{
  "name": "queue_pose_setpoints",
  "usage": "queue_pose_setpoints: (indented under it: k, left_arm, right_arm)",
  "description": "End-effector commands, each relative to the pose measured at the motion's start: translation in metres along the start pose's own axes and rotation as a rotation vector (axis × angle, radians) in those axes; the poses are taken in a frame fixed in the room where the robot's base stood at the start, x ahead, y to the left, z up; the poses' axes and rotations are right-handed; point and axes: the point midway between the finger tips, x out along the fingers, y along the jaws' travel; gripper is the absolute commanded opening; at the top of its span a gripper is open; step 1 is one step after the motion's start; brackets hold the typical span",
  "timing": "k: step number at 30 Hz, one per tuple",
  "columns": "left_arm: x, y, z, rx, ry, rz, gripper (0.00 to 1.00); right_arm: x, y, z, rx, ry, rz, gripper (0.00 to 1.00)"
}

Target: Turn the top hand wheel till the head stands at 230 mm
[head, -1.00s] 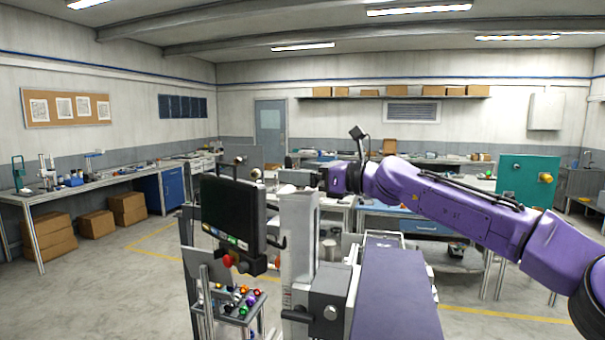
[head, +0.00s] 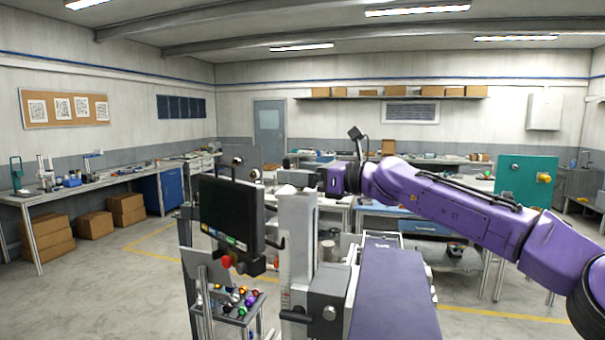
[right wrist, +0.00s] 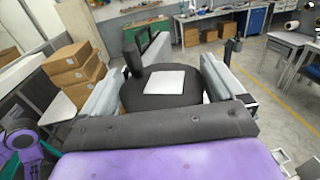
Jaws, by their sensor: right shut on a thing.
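The top hand wheel (right wrist: 160,88) is a dark round disc with a pale square plate on its top and an upright dark knob (right wrist: 133,62) near its rim. My right gripper (right wrist: 163,88) is shut on the wheel, a pale finger on each side of it. In the head view the right gripper (head: 318,180) is at the top of a pale upright column (head: 298,240), and the wheel is mostly hidden there. A dark grey block (head: 326,292) with a round knob is low on the column. No height reading is legible. My left gripper is not in view.
A black monitor (head: 230,212) stands left of the column, with a red button (head: 227,261) below it. Workbenches line the walls. The floor at left (head: 110,290) is clear.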

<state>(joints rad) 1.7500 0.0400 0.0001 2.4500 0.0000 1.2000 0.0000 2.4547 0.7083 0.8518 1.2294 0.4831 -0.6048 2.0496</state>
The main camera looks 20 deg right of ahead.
Motion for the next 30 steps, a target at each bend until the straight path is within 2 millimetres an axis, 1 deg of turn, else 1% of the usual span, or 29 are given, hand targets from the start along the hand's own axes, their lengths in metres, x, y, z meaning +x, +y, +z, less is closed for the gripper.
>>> queue_pose_setpoints:
  k: [1, 8, 9, 17, 20, 27, 30]
  left_arm:
    - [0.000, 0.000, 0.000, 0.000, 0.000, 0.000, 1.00]
    - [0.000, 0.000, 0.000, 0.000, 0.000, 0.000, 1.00]
    - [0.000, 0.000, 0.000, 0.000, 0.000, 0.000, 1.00]
    - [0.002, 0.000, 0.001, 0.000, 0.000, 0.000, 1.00]
    - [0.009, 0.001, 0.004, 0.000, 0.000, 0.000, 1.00]
    - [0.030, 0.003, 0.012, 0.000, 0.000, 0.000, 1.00]
    - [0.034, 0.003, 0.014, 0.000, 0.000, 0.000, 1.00]
  right_arm:
    - [0.001, 0.001, -0.003, 0.000, 0.005, 0.003, 0.65]
    - [0.002, 0.001, -0.003, 0.000, 0.005, 0.004, 0.65]
    - [0.002, 0.001, -0.003, 0.000, 0.005, 0.004, 0.99]
    - [-0.002, 0.000, -0.002, -0.001, 0.002, 0.001, 1.00]
    - [-0.016, -0.001, -0.004, -0.002, 0.000, -0.002, 1.00]
    - [-0.071, 0.001, -0.005, -0.003, 0.000, 0.002, 1.00]
    - [-0.089, 0.001, -0.004, -0.003, 0.002, 0.003, 1.00]
